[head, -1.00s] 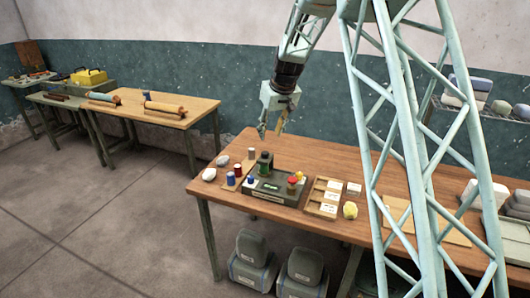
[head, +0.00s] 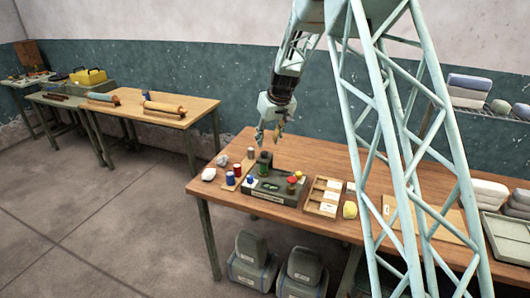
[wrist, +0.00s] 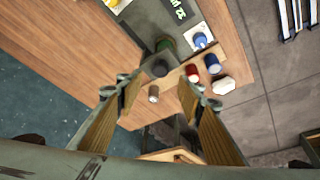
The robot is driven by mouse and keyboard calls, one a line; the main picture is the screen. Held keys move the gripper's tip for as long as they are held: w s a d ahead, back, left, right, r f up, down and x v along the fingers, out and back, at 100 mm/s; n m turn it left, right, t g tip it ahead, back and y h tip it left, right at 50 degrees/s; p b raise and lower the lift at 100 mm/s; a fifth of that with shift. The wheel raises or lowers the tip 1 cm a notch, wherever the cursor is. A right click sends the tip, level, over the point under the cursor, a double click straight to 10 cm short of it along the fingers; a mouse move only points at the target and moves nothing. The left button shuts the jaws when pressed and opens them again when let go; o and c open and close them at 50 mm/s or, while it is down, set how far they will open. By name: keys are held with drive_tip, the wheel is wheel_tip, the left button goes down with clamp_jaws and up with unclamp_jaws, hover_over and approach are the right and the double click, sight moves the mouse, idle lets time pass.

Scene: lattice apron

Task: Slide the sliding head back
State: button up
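A dark grey device (head: 270,190) sits on the wooden bench. A dark green upright block (head: 265,162), apparently the sliding head, stands at its back left. In the wrist view the block shows as a dark round top (wrist: 160,66) with green beside it, beyond my fingertips. My gripper (head: 269,138) hangs above and slightly behind the block, apart from it. In the wrist view my gripper (wrist: 162,92) has its two wood-coloured fingers spread wide with nothing between them. The block's lower part and its track are hard to make out.
The bench behind is clear.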

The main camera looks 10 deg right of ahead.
sight(265, 152)
drive_tip(key=shift+x, duration=4.35)
drive_tip(key=shift+c, duration=0.5)
